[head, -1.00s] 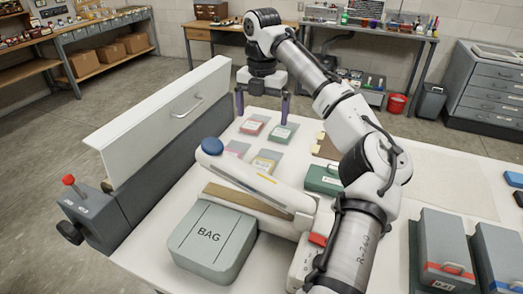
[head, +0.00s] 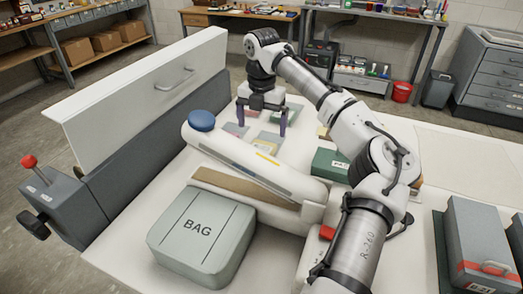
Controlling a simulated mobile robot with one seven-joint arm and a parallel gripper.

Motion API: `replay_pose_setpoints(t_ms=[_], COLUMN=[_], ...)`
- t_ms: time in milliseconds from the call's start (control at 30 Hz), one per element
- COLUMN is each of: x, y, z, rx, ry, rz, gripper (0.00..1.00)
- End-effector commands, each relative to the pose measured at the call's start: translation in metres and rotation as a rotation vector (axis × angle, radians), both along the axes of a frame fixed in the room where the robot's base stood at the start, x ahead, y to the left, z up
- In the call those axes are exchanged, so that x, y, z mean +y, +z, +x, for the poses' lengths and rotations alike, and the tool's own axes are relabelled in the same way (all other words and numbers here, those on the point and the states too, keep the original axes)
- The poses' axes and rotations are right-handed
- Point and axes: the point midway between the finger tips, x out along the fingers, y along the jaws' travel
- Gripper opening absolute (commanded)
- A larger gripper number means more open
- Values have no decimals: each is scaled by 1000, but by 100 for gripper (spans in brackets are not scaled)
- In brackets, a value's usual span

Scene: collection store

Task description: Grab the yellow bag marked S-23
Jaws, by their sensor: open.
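The yellow bag (head: 265,144) looks like a small flat packet with a yellow patch, lying on the white table just behind the long white sealer arm. Its marking is too small to read, and the sealer arm may hide its near edge. My gripper (head: 262,128) points down with its two dark purple fingers spread apart and nothing between them. The fingers stand on either side of and slightly beyond the yellow bag in the picture; their exact height above it is hard to tell.
A pink bag (head: 236,129) lies just left of the yellow one, and more flat bags are partly hidden behind my gripper. The white sealer arm (head: 240,155) with a blue knob (head: 201,120) is close in front. A green box (head: 330,164) lies to the right.

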Motion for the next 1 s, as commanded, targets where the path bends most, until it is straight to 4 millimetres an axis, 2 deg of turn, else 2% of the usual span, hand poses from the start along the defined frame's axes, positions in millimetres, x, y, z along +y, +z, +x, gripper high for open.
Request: replay_pose_setpoints(t_ms=[100, 367, 700, 967, 1000], x=[0, 0, 0, 0, 0], y=[-18, -35, -78, -81, -81], z=[0, 2, 6, 6, 6], rx=[1, 1, 0, 0, 0], ry=[0, -1, -1, 0, 0], rz=[-1, -2, 0, 0, 1], gripper=[98, 98, 98, 98, 93])
